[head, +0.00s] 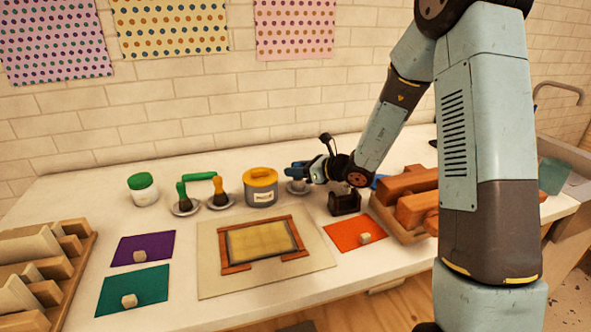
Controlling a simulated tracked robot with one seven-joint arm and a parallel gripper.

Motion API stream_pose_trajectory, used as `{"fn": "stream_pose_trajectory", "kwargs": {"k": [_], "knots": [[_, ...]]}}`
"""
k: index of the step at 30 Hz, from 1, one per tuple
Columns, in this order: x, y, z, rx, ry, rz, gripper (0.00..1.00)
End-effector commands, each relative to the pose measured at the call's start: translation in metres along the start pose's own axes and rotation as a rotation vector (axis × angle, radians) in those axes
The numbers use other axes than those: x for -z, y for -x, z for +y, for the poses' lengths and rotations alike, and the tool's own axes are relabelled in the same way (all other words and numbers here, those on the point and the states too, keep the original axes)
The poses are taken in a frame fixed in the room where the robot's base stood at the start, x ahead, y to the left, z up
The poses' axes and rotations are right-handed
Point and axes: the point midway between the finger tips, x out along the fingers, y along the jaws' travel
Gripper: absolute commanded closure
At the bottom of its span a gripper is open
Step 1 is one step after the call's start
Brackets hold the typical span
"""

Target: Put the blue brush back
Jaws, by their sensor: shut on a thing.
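My gripper (309,173) is at the back of the table, right of the yellow-lidded jar. It is shut on the blue brush (293,171), of which only a small blue part shows at the fingers. A small pale saucer (298,188) lies just below them. I cannot tell whether the brush touches the saucer. A green brush (182,194) and an orange brush (219,189) stand on their own saucers to the left.
The yellow-lidded jar (261,189) stands close left of my gripper. A dark block-like holder (345,202) and a crate of brown rolls (408,201) are to the right. A wooden frame (264,243) lies in front, beside an orange mat (351,236).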

Motion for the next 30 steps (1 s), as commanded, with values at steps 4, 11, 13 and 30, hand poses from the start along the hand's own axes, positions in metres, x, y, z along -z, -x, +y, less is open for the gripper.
{"fn": "stream_pose_trajectory", "kwargs": {"k": [4, 11, 13, 30], "knots": [[0.0005, -0.0001, -0.0001, 0.000, 0.000, 0.000, 0.97], [0.0006, 0.0000, -0.0003, 0.001, 0.000, 0.000, 0.57], [0.0006, 0.0001, -0.0003, 0.001, 0.000, 0.000, 0.50], [0.0006, 0.0001, -0.0004, 0.001, 0.000, 0.000, 0.12]]}}
